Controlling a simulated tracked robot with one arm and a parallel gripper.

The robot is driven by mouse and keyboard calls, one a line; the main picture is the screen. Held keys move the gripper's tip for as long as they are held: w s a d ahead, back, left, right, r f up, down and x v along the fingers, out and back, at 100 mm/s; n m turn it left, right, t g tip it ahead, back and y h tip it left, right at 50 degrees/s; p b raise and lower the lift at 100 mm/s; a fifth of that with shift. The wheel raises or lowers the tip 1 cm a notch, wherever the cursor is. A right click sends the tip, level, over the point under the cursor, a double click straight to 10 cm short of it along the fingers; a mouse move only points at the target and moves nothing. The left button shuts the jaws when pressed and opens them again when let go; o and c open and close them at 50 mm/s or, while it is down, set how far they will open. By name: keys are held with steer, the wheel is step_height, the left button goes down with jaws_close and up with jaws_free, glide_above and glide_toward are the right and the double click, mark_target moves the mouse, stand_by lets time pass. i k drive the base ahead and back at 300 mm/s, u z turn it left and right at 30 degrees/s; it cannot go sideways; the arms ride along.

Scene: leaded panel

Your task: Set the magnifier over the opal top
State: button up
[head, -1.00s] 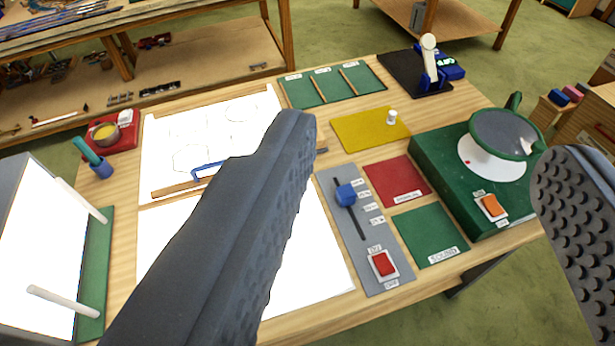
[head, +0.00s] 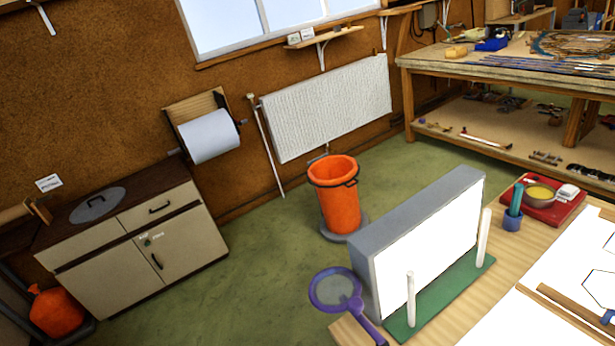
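A magnifier with a purple ring and handle (head: 318,298) is at the near left corner of the wooden table. Its round lens stands out past the table's edge, and its handle runs down toward the picture's bottom. Just right of it a grey box with a bright white face (head: 428,240) stands upright on a green base. A bright white flat surface (head: 548,318) lies on the table at the lower right, cut off by the frame. I cannot tell for sure which white surface is the opal top. My gripper is out of view.
Two white pegs (head: 483,238) stand before the white face. A blue cup (head: 512,222) and a red tray with a yellow bowl (head: 540,197) are behind.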

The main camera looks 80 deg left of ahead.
mark_target(354, 304)
steer(key=u, duration=1.6)
